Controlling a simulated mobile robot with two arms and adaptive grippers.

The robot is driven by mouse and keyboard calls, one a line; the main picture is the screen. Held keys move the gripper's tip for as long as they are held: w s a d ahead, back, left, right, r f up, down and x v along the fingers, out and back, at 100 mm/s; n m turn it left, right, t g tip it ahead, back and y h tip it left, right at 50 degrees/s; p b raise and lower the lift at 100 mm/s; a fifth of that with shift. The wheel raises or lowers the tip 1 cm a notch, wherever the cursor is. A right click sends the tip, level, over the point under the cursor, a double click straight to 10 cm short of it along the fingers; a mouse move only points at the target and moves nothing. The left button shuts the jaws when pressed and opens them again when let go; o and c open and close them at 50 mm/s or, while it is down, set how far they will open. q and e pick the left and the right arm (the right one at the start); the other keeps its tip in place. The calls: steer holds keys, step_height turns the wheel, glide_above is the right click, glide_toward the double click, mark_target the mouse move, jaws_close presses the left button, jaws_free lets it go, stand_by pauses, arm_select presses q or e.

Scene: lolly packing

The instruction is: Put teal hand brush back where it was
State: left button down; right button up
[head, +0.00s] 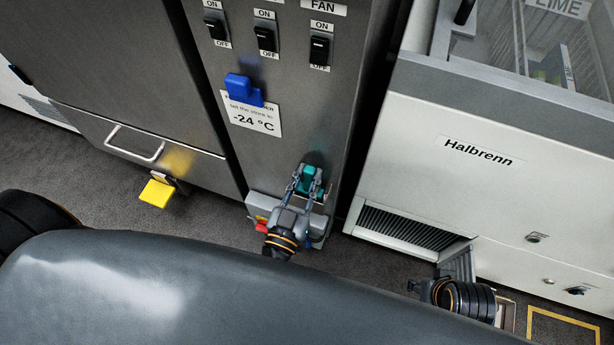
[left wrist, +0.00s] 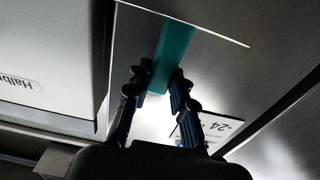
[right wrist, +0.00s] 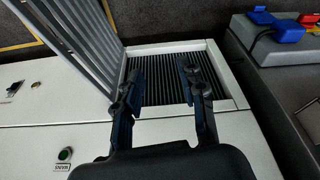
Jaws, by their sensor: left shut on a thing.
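The teal hand brush (head: 307,177) is at the front of the grey steel cabinet (head: 345,120), low down, below the "-24 °C" label. My left gripper (head: 308,184) is shut on it. In the left wrist view the teal brush (left wrist: 172,52) lies between the fingertips (left wrist: 160,82), and its far end meets a thin pale edge. I cannot tell whether it touches the cabinet or rests on anything. My right gripper (right wrist: 162,72) is open and empty, above a dark vent grille in the right wrist view.
A grey ledge (head: 262,203) with red, yellow and blue parts is at the cabinet's foot. A blue thing (head: 243,88) covers part of the label (head: 255,117). A yellow thing (head: 155,193) hangs low at left. The "Halbrenn" freezer (head: 450,175) stands right, its louvred panel (right wrist: 75,40) swung open.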

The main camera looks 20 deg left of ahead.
arm_select(q)
steer(key=c, duration=1.1)
jaws_free()
steer(key=shift+c, duration=0.2)
arm_select(e)
steer(key=shift+r, duration=0.1)
arm_select(q)
steer(key=s, duration=1.2)
steer(key=w+d+f+m+g+h, duration=0.5)
steer(key=f+g, duration=0.2)
steer(key=f, duration=0.1)
steer(key=s+a+f+n+g+y, duration=0.1)
steer(key=s+a+f+g+y, duration=0.1)
steer(key=a, duration=0.5)
steer(key=s+a+f+n+g+y, duration=0.2)
steer(key=a+f+g+y, duration=0.1)
steer(key=a+g, duration=0.3)
steer(key=shift+s+a+f+g+p, duration=0.3)
steer(key=shift+s+a+f+p, duration=0.1)
steer(key=shift+f, duration=0.15)
arm_select(e)
step_height(320, 180, down, 2)
steer(key=shift+f, duration=0.25)
arm_select(q)
steer(key=shift+d, duration=0.1)
